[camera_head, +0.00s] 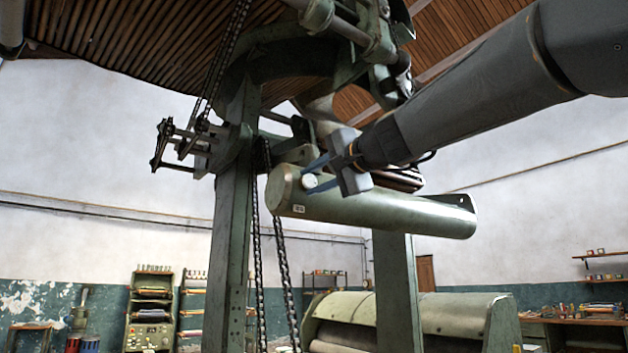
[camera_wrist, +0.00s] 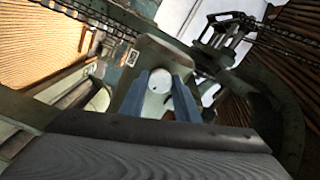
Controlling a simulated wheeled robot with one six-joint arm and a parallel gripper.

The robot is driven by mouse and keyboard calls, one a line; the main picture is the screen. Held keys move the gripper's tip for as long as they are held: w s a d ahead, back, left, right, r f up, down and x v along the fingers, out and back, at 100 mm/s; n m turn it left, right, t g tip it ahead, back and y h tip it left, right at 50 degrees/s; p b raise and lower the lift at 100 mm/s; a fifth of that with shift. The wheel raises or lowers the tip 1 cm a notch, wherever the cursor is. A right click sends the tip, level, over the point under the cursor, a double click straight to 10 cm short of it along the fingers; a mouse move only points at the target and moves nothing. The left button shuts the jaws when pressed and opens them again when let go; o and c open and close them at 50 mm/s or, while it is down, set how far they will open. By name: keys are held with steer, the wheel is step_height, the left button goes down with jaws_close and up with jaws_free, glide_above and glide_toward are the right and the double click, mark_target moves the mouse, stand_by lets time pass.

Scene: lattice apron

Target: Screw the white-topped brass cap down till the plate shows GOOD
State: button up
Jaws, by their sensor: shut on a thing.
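The white-topped cap (camera_head: 309,181) sits on the upper side of a pale green cylinder (camera_head: 400,212), near its left end. In the wrist view the white top (camera_wrist: 160,80) lies between my two blue fingers. My gripper (camera_head: 314,176) is shut on the cap, with one finger on each side. The cap's brass side is hidden by the fingers, so I cannot see how far down it sits. A small light plate (camera_wrist: 131,57) also shows in the wrist view.
A green post (camera_head: 233,220) and hanging chains (camera_head: 281,270) stand left of the cylinder. A second green post (camera_head: 396,290) is below it. Green machinery (camera_head: 275,50) hangs close above. A large green roller machine (camera_head: 450,315) stands lower down. Open air lies right of the cylinder.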

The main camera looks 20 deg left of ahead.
stand_by(0.3)
steer(key=o, duration=1)
steer(key=shift+o, duration=0.2)
steer(key=b+v, duration=0.2)
steer(key=v, duration=0.5)
steer(key=shift+s+d+b, duration=0.25)
steer(key=shift+s+b, duration=0.05)
steer(key=shift+b, duration=0.05)
steer(key=shift+f, duration=0.1)
